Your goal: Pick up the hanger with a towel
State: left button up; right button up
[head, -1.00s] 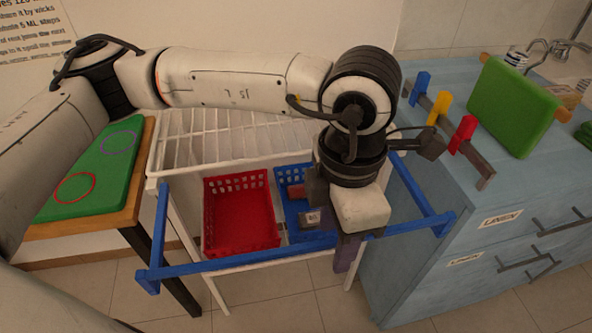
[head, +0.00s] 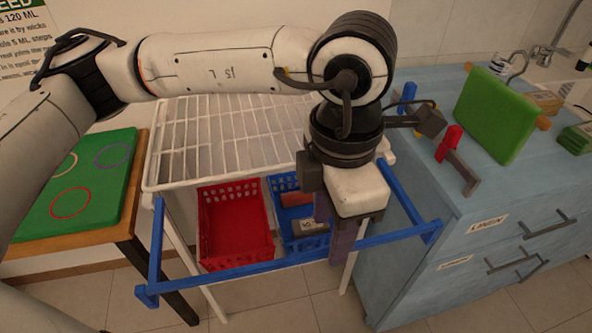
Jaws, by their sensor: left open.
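A green towel (head: 503,117) hangs as a flat slab over a wooden hanger, whose rounded end (head: 543,124) sticks out at the right. It stands on the blue cabinet (head: 425,152) at the right. My left gripper (head: 335,232) is open, points down and appears empty. It is in front of the wire shelf, near the blue rail (head: 400,233), well left of the towel. Whether it touches the rail I cannot tell. My right gripper is out of view.
A grey bar with a red hook (head: 449,143) and a blue hook (head: 408,93) lies between my arm and the towel. A red basket (head: 235,225) and a blue basket (head: 285,190) sit under the white wire shelf (head: 215,135). A green board (head: 85,190) lies at left.

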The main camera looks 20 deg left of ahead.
aim_at(501, 120)
jog(key=k, duration=1)
